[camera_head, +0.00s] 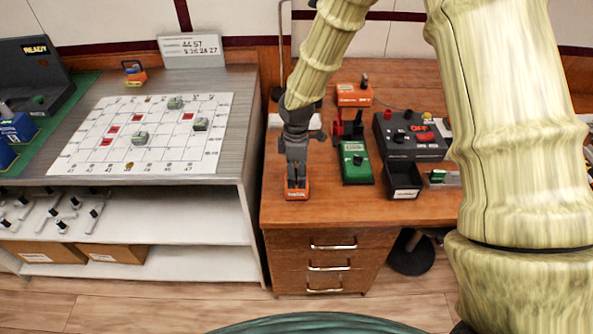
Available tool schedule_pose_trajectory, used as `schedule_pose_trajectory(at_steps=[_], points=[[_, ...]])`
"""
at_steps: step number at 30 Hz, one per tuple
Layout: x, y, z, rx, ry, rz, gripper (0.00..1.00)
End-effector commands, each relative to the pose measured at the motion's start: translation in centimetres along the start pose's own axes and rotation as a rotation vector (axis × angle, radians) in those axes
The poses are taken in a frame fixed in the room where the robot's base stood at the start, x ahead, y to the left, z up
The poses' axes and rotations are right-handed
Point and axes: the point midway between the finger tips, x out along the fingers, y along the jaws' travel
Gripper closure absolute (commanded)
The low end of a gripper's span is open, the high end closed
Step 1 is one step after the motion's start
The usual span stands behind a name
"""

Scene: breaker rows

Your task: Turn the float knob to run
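My gripper (297,182) points straight down over a small orange box (296,194) near the front left of the brown desk. Its fingertips are at the top of the box and hide any knob there. I cannot tell whether the fingers are open or closed on something. A second orange box (352,95) with a dark knob stands farther back. The box labels are too small to read, so I cannot tell which one is the float knob.
A green device (356,163) stands right of my gripper, next to a black open bin (403,180). Behind the bin is a dark control box (410,136) reading OFF. A grey table with a white grid board (165,160) is at left. The desk's front strip (330,212) is clear.

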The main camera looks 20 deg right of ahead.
Motion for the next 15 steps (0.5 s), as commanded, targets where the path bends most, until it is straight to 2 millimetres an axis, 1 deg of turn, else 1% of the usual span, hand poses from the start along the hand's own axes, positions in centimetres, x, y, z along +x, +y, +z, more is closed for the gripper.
schedule_pose_trajectory(at_steps=[1,7,8,15], points=[[-0.01,0.00,0.02,0.000,0.000,0.000,0.39],[-0.02,-0.01,0.03,0.000,0.000,0.000,0.76],[-0.02,-0.01,0.03,0.000,0.000,0.000,0.78],[-0.05,-0.01,0.02,0.013,-0.001,0.000,0.78]])
